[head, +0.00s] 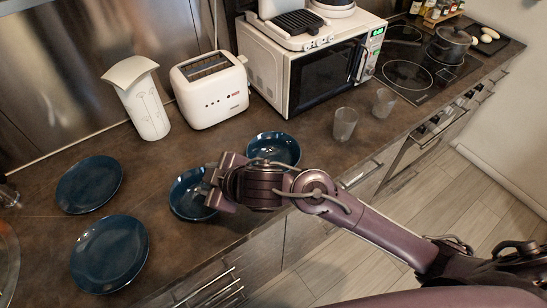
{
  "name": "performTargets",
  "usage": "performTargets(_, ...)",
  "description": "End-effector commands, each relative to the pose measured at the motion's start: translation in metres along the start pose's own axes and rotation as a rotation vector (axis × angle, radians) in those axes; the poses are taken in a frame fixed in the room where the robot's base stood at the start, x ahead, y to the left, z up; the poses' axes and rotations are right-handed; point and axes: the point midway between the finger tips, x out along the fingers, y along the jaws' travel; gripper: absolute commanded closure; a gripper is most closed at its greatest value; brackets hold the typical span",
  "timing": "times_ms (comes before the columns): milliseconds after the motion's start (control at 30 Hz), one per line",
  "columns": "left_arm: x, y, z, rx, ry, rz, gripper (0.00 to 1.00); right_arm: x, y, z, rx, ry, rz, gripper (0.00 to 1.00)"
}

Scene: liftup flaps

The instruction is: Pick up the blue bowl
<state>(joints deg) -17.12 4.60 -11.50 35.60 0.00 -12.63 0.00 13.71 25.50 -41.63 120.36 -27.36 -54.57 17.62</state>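Two dark blue bowls are on the brown counter. One bowl (183,196) is at the middle front, and its right side is partly hidden by my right gripper. The other bowl (274,147) stands farther back and to the right, in front of the microwave, clear of the gripper. My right gripper (208,188) comes in from the right, with its fingers at the right rim of the nearer bowl. The view does not show clearly whether the fingers are apart or closed on that rim. My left gripper is not in view.
Two blue plates (89,184) (109,253) lie at the left. A white toaster (211,89), a white container (139,97) and a microwave (305,70) stand behind. Two clear glasses (344,124) (384,102) stand right of the bowls. The counter's front edge runs beneath my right arm.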

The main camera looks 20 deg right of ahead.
Motion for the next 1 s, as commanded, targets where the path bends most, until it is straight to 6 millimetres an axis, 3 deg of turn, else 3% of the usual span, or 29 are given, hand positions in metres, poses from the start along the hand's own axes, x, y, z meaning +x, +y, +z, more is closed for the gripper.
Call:
performTargets(67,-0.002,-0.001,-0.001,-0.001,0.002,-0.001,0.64,0.005,-0.003,-0.01,-0.162,0.031,-0.048,0.61)
performTargets(167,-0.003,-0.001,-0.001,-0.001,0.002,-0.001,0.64,0.01,-0.008,-0.001,-0.329,0.025,-0.13,0.61)
performTargets(267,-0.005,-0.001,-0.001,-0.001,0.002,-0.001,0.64,0.011,0.001,0.028,-0.458,-0.037,-0.211,0.61)
performTargets(400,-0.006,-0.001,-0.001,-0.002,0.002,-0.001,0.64,-0.002,0.034,0.08,-0.552,-0.178,-0.305,0.61)
performTargets(600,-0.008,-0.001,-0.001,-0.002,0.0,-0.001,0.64,-0.035,0.086,0.141,-0.551,-0.372,-0.38,0.61)
performTargets(700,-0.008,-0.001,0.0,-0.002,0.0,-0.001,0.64,-0.047,0.1,0.157,-0.535,-0.425,-0.395,0.61)
performTargets(833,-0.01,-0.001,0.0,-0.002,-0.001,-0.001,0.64,-0.048,0.104,0.167,-0.523,-0.45,-0.406,0.61)
performTargets(1000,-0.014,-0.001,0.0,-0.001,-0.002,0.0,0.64,-0.032,0.099,0.176,-0.523,-0.452,-0.407,0.61)
